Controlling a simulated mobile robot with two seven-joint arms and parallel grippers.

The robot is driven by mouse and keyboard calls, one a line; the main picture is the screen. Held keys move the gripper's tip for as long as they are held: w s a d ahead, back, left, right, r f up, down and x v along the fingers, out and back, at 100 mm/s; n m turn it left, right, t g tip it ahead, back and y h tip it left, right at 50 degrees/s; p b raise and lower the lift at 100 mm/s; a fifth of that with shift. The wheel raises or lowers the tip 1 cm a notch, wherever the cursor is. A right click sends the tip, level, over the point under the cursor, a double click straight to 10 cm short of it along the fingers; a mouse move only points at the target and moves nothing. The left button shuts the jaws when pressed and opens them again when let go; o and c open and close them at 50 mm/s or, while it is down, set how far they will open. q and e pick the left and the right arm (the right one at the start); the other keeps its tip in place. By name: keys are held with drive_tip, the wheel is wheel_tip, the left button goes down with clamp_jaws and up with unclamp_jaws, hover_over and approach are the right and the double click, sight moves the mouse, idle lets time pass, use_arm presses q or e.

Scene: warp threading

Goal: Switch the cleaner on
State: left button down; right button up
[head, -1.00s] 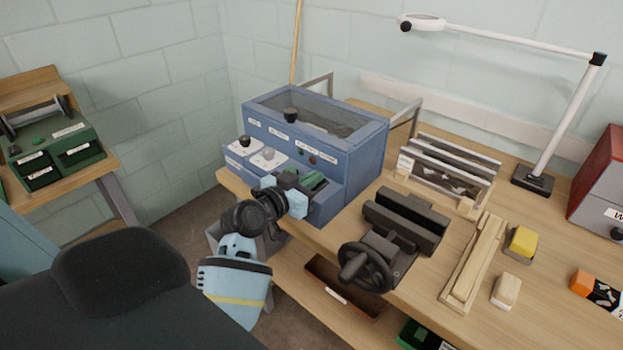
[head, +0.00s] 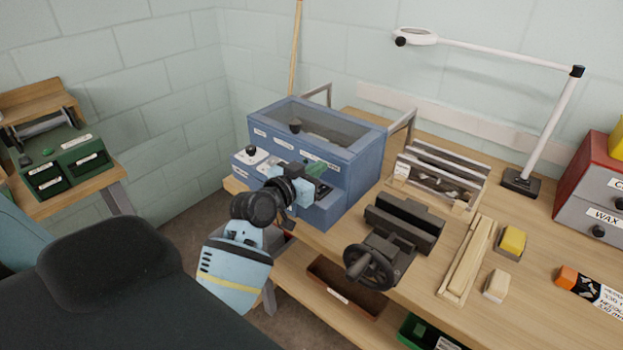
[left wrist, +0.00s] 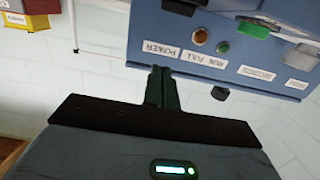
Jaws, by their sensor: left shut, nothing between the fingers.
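The cleaner is a blue cabinet (head: 345,168) with a clear lid, standing at the bench's left end. In the left wrist view its front panel (left wrist: 270,50) appears upside down, with a POWER label (left wrist: 163,48), a RUN FULL label (left wrist: 207,61), an amber-brown round control (left wrist: 200,36) and a green round one (left wrist: 223,47). My left gripper (head: 318,167) is shut and empty in front of the panel. Its dark green fingertips (left wrist: 164,75) show just beside the POWER label; I cannot tell whether they touch. The gripper hides part of the panel in the head view.
A black vise-like device with a handwheel (head: 370,265) stands right of the cleaner. A white lamp (head: 548,125) rises at the back.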

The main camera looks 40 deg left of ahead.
use_arm(q)
drive_tip(key=s+r, duration=0.2)
drive_tip(key=s, duration=0.6)
drive_tip(key=shift+a+r, duration=0.15)
drive_tip(key=shift+a, duration=0.1)
drive_tip(key=shift+s, duration=0.1)
drive_tip(key=s+d+f+g, duration=0.2)
drive_tip(key=s+d+f, duration=0.15)
drive_tip(key=f, duration=0.65)
drive_tip(key=s+d+f+g, duration=0.2)
drive_tip(key=s+f, duration=0.3)
drive_tip(key=f, duration=0.5)
drive_tip(key=s+d+f+g, duration=0.1)
drive_tip(key=s+d+f, duration=0.2)
drive_tip(key=s, duration=0.4)
drive_tip(key=s+d+f+g, duration=0.1)
drive_tip(key=s+d+f, duration=0.2)
drive_tip(key=s+f, duration=0.3)
drive_tip(key=s+d+f+m+g, duration=0.1)
drive_tip(key=s+d+f+g, duration=0.1)
drive_tip(key=s+d+f, duration=0.2)
drive_tip(key=s+f, duration=0.1)
drive_tip(key=s, duration=0.2)
drive_tip(key=shift+s+f+h, duration=0.25)
drive_tip(key=shift+s+h, duration=0.05)
drive_tip(key=shift+h, duration=0.1)
